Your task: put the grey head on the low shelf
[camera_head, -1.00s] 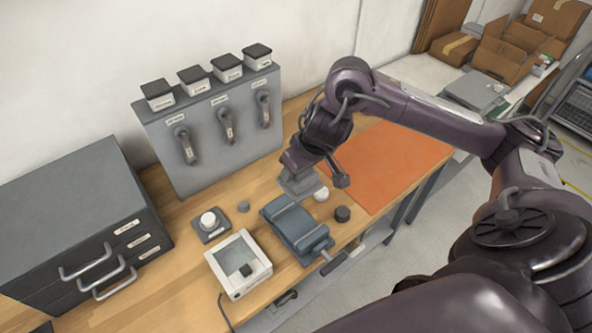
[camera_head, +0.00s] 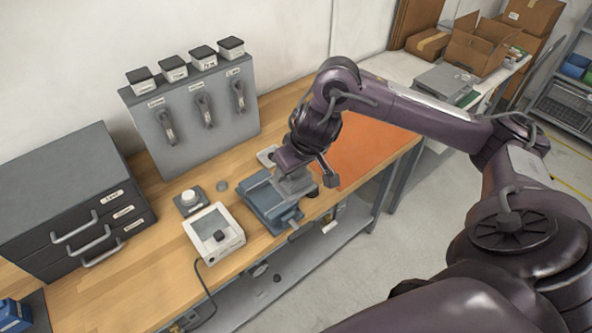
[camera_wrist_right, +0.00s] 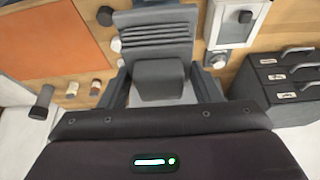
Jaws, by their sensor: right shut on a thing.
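The grey head (camera_wrist_right: 160,79) is a blocky grey piece between the two fingers of my right gripper (camera_wrist_right: 158,92) in the right wrist view. My right gripper (camera_head: 296,184) also shows in the head view, low over the bench beside the blue-grey vise (camera_head: 265,203). The fingers partly hide the head there, and I cannot tell whether it touches the vise. The low shelf (camera_head: 300,268) is the grey board under the bench's front edge, partly hidden by the bench top. My left gripper is out of view.
A white box with a window (camera_head: 230,240), a white button (camera_head: 188,197) and a dark drawer unit (camera_head: 70,190) stand left of the vise. A grey panel with levers (camera_head: 190,125) stands behind. The orange mat (camera_head: 365,155) on the right looks clear.

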